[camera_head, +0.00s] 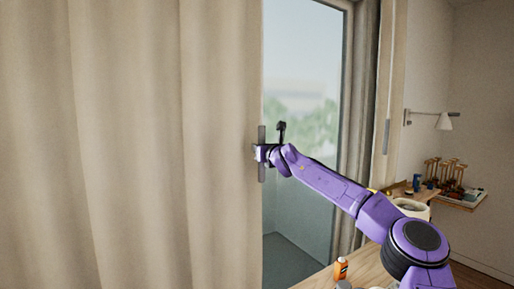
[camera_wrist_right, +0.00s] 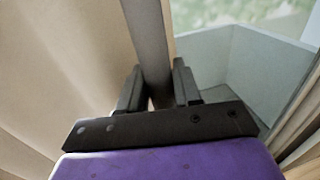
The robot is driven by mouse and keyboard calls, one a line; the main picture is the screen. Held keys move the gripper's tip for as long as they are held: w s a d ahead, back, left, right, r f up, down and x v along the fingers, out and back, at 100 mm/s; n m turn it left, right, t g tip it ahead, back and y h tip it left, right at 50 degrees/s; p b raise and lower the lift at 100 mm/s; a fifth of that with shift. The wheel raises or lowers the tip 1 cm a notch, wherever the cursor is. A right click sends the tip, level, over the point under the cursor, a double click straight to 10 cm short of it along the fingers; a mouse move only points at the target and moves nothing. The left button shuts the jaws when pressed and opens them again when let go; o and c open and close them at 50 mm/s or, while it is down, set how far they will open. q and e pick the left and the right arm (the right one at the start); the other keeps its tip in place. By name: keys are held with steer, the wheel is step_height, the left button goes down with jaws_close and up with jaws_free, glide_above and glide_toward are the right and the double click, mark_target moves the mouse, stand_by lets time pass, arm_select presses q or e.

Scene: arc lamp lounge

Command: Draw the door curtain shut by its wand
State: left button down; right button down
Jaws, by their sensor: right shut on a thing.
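The beige door curtain (camera_head: 130,140) hangs in folds over the left half of the head view. Its free edge is near the middle, and glass (camera_head: 300,80) shows to the right of it. The grey wand (camera_head: 262,172) hangs upright at that edge. My right gripper (camera_head: 259,153) is shut on the wand. In the right wrist view the wand (camera_wrist_right: 147,35) passes between the two dark fingers (camera_wrist_right: 158,88), with the curtain (camera_wrist_right: 60,60) on the left. My left gripper is not in view.
The door frame (camera_head: 362,120) stands right of the glass. A wooden surface (camera_head: 365,268) with an orange bottle (camera_head: 340,268) is at the bottom, below my right arm.

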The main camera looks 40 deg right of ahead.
steer(key=shift+d, duration=0.15)
steer(key=c, duration=1.1)
jaws_free()
steer(key=shift+o, duration=0.9)
steer(key=shift+s+d, duration=0.1)
steer(key=shift+d, duration=0.15)
steer(key=b+v, duration=0.6)
steer(key=v, duration=0.4)
steer(key=shift+s, duration=0.2)
